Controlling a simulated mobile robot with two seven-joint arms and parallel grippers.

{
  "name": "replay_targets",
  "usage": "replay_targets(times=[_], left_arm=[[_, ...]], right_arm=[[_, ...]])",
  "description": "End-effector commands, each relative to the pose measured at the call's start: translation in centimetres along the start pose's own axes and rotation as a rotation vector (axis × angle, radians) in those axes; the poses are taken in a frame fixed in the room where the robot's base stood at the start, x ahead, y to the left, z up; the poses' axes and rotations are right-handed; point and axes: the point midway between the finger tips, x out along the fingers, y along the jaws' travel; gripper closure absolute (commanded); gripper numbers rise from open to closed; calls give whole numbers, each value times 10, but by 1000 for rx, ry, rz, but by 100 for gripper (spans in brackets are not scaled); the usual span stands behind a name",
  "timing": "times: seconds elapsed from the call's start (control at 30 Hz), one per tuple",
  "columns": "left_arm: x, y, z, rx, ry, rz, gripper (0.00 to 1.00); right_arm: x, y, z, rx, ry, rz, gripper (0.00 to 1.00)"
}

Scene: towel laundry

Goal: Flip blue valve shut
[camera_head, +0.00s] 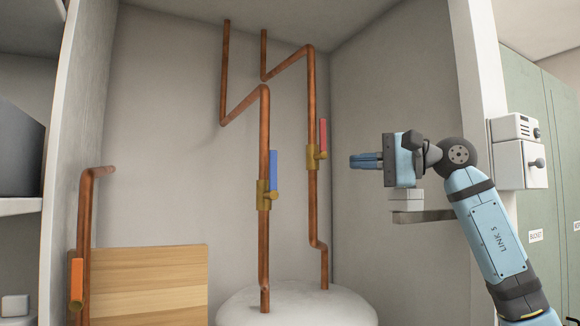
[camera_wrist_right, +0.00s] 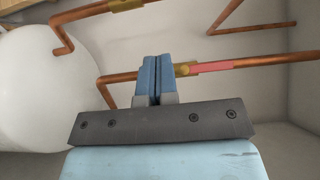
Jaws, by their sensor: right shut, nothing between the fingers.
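The blue valve handle (camera_head: 273,170) stands upright, in line with its copper pipe, above a brass valve body (camera_head: 264,195) in the middle of the head view. My right gripper (camera_head: 352,161) is to the right of it, at about the same height, shut and empty, with its fingers pointing left. The red valve handle (camera_head: 323,134) is on the pipe between them in the picture. In the right wrist view my shut fingers (camera_wrist_right: 151,62) appear in front of the pipe with the red handle (camera_wrist_right: 212,66). The blue handle is not clearly seen there. My left gripper is not in view.
A white rounded tank (camera_head: 297,305) stands below the pipes. An orange-handled valve (camera_head: 76,282) is on a pipe at the left, beside a wooden board (camera_head: 150,285). Alcove walls enclose the pipes. A white box (camera_head: 518,150) is mounted on the right-hand wall edge.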

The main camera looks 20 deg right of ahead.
Motion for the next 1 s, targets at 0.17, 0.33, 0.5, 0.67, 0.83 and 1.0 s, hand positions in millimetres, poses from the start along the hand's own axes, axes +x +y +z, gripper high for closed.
replay_targets(times=[0.17, 0.33, 0.5, 0.67, 0.83, 1.0], left_arm=[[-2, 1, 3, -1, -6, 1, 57], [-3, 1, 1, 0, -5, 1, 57], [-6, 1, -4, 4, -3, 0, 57], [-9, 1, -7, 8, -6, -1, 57], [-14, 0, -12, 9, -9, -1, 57], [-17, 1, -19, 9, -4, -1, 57]], right_arm=[[0, 0, 0, 2, -1, 0, 100], [6, 0, 0, 4, -4, 0, 100], [31, -2, 1, 5, -7, -2, 100], [66, -2, 1, 6, -7, -1, 100], [102, -2, 1, 6, -6, -1, 100], [120, -1, 19, 4, -5, -1, 100]])
